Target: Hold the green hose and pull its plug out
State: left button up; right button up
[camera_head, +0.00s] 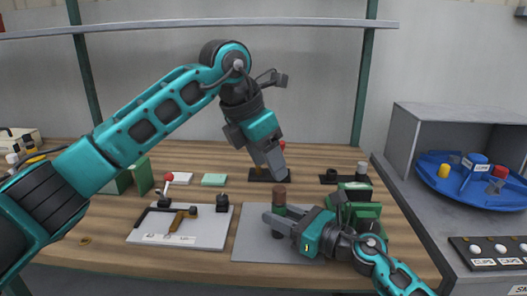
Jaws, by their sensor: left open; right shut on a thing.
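A short upright piece (279,198) stands at the front middle of the bench, with a brown top, a green middle and a dark lower end. I take its green part to be the green hose (279,211) and its brown top to be the plug (279,190). My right gripper (275,222) reaches in from the right and is shut on this piece around its green part. My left gripper (270,168) is open and empty, pointing down behind and above the piece, near a dark base with a red-topped part (282,145). Its fingers partly hide that part.
A grey mat (262,245) lies under the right gripper. A grey cabinet (400,140) with a blue tray (470,180) stands at the far right.

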aim_at(282, 188)
pick_arm(q)
jog(key=x, duration=1)
jog(key=shift+f, duration=0.15)
jog(key=shift+c, duration=0.2)
jog(key=c, duration=1)
jog(key=shift+r, duration=0.75)
jog(key=shift+r, duration=2.15)
jog(key=shift+r, duration=1.55)
pick_arm(e)
jog(key=o, duration=1.1)
